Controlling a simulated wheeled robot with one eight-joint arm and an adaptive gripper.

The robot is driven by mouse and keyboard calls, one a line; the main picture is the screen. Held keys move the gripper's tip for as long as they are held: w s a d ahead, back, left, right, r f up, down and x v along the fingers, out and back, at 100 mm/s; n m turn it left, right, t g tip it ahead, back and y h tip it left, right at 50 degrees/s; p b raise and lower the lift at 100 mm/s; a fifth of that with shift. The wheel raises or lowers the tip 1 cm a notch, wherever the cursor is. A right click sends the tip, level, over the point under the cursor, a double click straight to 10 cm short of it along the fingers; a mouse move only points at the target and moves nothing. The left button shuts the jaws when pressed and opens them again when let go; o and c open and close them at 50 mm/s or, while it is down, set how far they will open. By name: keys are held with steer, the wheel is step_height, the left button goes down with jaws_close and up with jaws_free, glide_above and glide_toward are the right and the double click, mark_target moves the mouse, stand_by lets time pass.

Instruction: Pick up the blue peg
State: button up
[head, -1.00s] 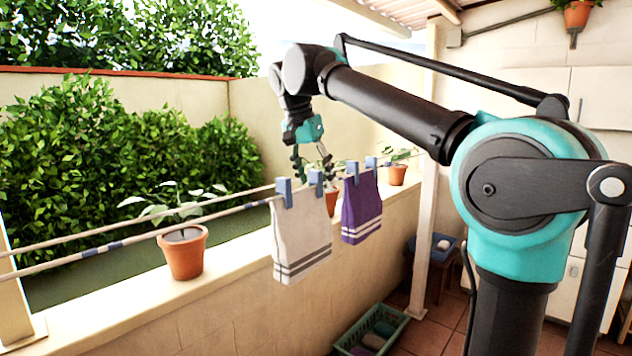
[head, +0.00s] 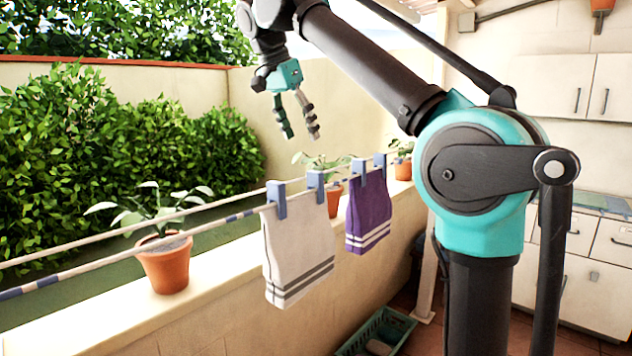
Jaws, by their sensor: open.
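Several blue pegs hold two cloths on the line. Two of them, a left peg (head: 276,199) and a right peg (head: 316,191), grip the white striped cloth (head: 297,245). Another peg (head: 358,172) and a peg at the far right (head: 379,164) grip the purple striped cloth (head: 369,215). I cannot tell which peg the task means. My gripper (head: 299,136) is open and empty, fingers pointing down. It appears above the pegs in the picture, apart from them.
The clothesline (head: 130,240) runs along a low wall (head: 120,325). Potted plants stand on the wall, the nearest in a terracotta pot (head: 166,268). A green crate (head: 385,328) is on the floor below. White cabinets (head: 575,85) are at the right.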

mark_target(314, 172)
steer(key=x, duration=1.1)
steer(key=shift+x, duration=2.75)
steer(key=c, duration=1)
steer(key=shift+o, duration=0.2)
